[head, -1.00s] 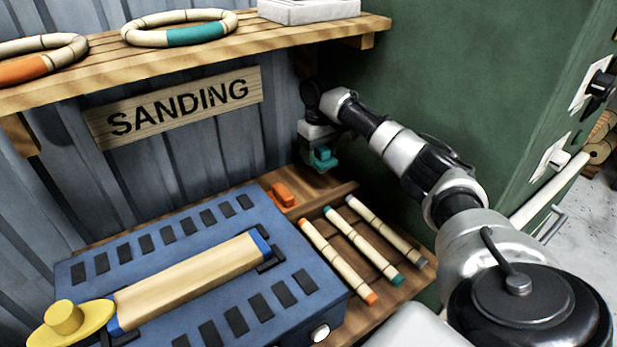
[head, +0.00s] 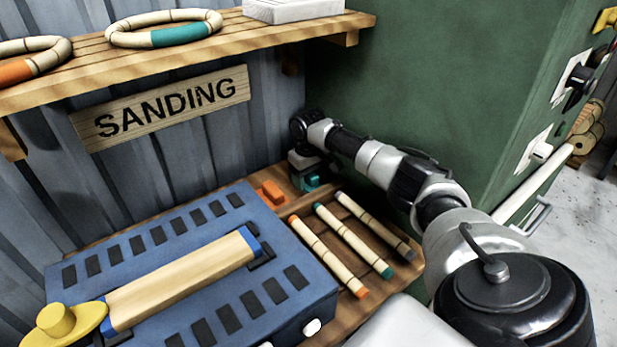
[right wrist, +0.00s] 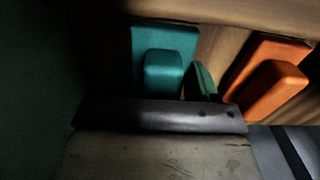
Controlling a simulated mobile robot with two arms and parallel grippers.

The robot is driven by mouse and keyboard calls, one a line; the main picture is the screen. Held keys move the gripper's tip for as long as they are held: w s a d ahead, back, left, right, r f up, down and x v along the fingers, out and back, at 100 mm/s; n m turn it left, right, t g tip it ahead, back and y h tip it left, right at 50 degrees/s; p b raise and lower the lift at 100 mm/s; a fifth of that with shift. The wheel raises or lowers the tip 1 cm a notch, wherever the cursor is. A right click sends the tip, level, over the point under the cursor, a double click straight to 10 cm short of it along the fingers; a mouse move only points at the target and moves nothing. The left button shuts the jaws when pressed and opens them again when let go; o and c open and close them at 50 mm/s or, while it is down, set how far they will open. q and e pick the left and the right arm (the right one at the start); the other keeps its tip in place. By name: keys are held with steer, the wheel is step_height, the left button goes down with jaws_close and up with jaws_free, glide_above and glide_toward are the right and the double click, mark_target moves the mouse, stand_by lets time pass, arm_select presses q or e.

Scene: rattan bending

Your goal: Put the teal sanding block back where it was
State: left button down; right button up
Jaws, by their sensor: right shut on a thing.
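The teal sanding block (head: 313,182) is in my right gripper (head: 309,178), low at the back right corner of the wooden bench. The gripper is shut on it. In the right wrist view, the teal block (right wrist: 163,68) shows its raised grip ahead of the dark gripper. I cannot tell whether its underside touches the wood. An orange sanding block (head: 272,193) lies to its left on the bench, and also shows in the right wrist view (right wrist: 268,92), apart from the teal one. My left gripper is not in view.
Rattan sticks with orange, teal and grey ends (head: 340,240) lie in front of the blocks. A blue slotted bench box (head: 215,290) with a wooden piece stands left. A green cabinet (head: 430,80) rises close on the right, and a shelf (head: 200,62) hangs above.

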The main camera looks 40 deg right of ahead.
steer(key=o, duration=0.8)
steer(key=shift+o, duration=0.2)
steer(key=shift+r, duration=0.1)
step_height(320, 180, up, 12)
steer(key=shift+b, duration=0.35)
